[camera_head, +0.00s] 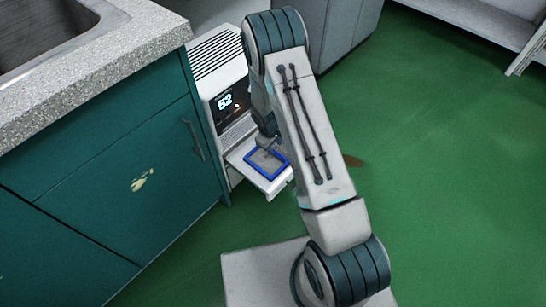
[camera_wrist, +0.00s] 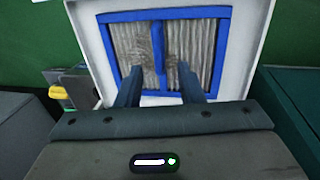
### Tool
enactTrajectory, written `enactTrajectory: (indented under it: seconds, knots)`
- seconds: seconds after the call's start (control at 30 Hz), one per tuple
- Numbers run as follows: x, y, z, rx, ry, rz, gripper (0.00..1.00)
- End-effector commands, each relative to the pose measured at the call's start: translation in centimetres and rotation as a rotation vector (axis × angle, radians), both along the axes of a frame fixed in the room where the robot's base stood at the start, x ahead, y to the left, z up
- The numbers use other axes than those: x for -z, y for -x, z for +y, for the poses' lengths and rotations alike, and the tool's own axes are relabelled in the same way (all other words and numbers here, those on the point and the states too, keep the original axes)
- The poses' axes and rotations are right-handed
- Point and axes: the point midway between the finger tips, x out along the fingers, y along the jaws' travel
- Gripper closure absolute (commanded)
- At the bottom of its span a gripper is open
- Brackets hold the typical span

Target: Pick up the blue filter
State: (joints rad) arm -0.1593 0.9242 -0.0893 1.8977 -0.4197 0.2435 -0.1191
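The blue filter (camera_head: 250,168) lies in the pulled-out white drawer (camera_head: 273,190) of the appliance, with its blue frame showing. In the wrist view the filter (camera_wrist: 207,48) has a blue rim, grey pleats and a raised blue bar across its middle. My gripper (camera_wrist: 160,70) is open over the filter. Its two fingers are on either side of the blue bar, with a gap to each side. The head view shows my gripper (camera_head: 266,145) above the drawer, partly hidden by my arm. Whether the fingertips touch the pleats cannot be told.
The white appliance (camera_head: 218,62) has a display reading 52. A teal cabinet (camera_head: 130,185) with a stone counter and sink stands close on the left. A grey cabinet (camera_head: 343,30) is behind. Green floor (camera_head: 450,170) is free on the right. A shelf (camera_head: 490,25) is at the far right.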

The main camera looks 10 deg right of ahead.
Motion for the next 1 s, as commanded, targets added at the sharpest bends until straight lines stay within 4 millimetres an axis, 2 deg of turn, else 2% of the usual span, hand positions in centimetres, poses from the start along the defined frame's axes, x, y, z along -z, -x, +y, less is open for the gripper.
enactTrajectory:
  seconds: [0.27, 0.5, 0.77, 0.83, 0.9, 1.0]
  knots:
    - [2.0, -0.4, -0.3, 0.001, 0.000, 0.001, 0.66]
    - [5.4, -1.2, -0.9, -0.001, 0.001, 0.001, 0.66]
    - [5.7, -1.3, -1.0, 0.000, 0.000, 0.000, 0.66]
    - [5.7, -1.3, -1.0, 0.000, 0.000, 0.000, 0.80]
    - [5.7, -1.3, -1.0, 0.000, 0.000, 0.000, 0.99]
    - [5.7, -1.3, -1.0, 0.000, 0.000, 0.000, 1.00]
